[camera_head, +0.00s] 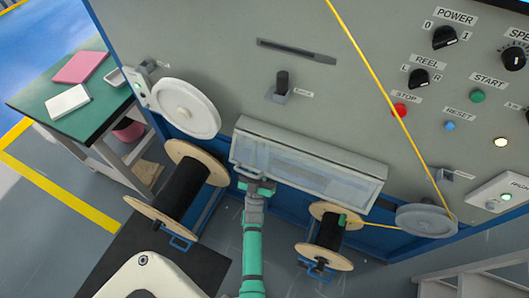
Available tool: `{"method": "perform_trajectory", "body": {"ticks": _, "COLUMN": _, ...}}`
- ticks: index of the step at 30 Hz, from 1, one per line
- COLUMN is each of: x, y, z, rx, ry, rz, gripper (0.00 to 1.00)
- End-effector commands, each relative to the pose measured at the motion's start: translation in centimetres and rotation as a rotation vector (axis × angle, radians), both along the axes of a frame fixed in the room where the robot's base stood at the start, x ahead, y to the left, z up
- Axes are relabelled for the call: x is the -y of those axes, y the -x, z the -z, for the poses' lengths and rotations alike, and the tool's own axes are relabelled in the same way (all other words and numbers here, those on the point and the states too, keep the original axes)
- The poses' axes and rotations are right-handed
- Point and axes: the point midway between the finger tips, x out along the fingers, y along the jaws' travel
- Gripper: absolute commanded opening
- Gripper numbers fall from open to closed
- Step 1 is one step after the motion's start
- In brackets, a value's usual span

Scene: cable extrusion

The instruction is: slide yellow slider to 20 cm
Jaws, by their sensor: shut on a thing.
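I cannot make out a yellow slider; a part behind the hazy clear cover (318,180) would be hard to see. The cover is a long grey-framed box on the front of the machine, tilted down to the right in the picture. My gripper (256,185) is at the cover's lower left edge, at the end of my teal arm. It is shut on what looks like the cover's lower edge or handle; the fingers hide the exact grip. The cover appears down, over its opening.
A large black cable spool (182,188) stands left of my gripper, a smaller spool (328,235) to its right. A yellow cable (378,82) runs down to a grey pulley (427,220). A control panel with knobs (445,38) is upper right. A green table (75,95) stands left.

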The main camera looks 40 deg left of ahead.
Motion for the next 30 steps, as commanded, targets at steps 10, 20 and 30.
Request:
{"method": "perform_trajectory", "body": {"ticks": 10, "x": 0.0, "y": 0.2, "z": 0.0, "rx": 0.003, "ry": 0.000, "rz": 0.000, "gripper": 0.34}}
{"method": "perform_trajectory", "body": {"ticks": 20, "x": 0.4, "y": 0.6, "z": 0.7, "rx": 0.001, "ry": 0.001, "rz": 0.003, "gripper": 0.34}}
{"method": "perform_trajectory", "body": {"ticks": 30, "x": 2.4, "y": 4.4, "z": 4.9, "rx": 0.000, "ry": 0.003, "rz": 0.005, "gripper": 0.34}}
